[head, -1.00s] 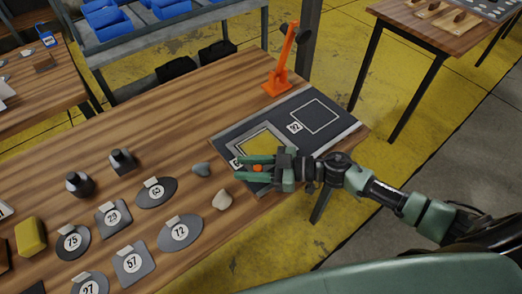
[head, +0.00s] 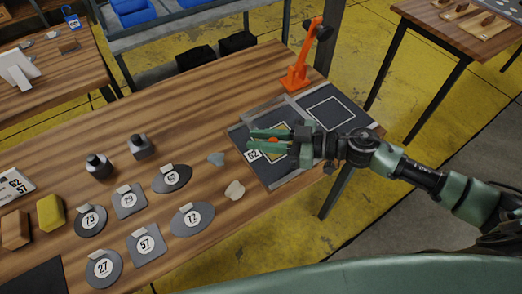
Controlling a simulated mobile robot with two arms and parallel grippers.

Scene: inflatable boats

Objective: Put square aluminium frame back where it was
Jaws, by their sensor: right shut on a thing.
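My right gripper (head: 290,144) reaches in from the right, low over the dark mat (head: 345,126) at the table's right end. A white label reading 62 (head: 254,155) lies at the left of the gripper. A white square outline (head: 332,112) on the mat's right half is empty. I cannot tell whether the frame touches the mat. My left gripper is not in view.
An orange stand (head: 299,74) rises behind the mat.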

